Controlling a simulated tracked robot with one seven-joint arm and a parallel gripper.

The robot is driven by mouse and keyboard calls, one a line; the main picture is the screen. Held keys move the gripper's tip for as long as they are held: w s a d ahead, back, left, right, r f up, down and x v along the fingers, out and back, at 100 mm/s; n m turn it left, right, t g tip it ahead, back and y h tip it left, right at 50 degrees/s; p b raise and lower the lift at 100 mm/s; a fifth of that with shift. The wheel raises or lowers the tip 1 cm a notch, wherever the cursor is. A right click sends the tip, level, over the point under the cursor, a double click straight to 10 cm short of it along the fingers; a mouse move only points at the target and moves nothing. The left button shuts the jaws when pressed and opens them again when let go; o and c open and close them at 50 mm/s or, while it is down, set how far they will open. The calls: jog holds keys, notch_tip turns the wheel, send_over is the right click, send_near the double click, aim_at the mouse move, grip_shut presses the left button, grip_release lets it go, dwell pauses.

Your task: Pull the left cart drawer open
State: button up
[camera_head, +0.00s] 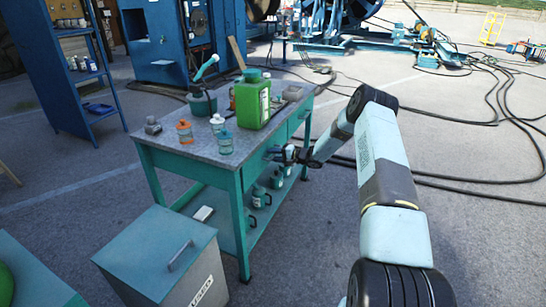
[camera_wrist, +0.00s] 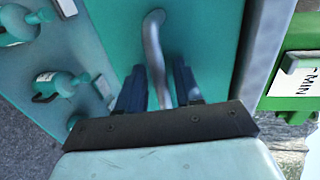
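The green cart (camera_head: 238,190) has a grey top and two drawer fronts on its right-hand side. My gripper (camera_head: 274,153) is at the left drawer's front (camera_head: 262,160), which looks closed. In the wrist view, the curved metal handle (camera_wrist: 153,45) stands out from the green drawer front (camera_wrist: 205,30). My gripper's two dark fingers (camera_wrist: 160,88) are on either side of the handle, with small gaps visible. Whether a finger touches the handle is hard to tell. In the head view the gripper hides most of the handle.
A green canister (camera_head: 251,100) and several small bottles stand on the cart top. Several teal bottles (camera_head: 262,197) stand on its lower shelf. A grey-green box with a handle (camera_head: 160,252) stands at the front left. Cables (camera_head: 480,190) lie on the floor at right.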

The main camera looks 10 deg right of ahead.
jog(key=shift+c, duration=0.4)
grip_shut()
jog(key=shift+a, duration=0.1)
jog(key=shift+f, duration=0.1)
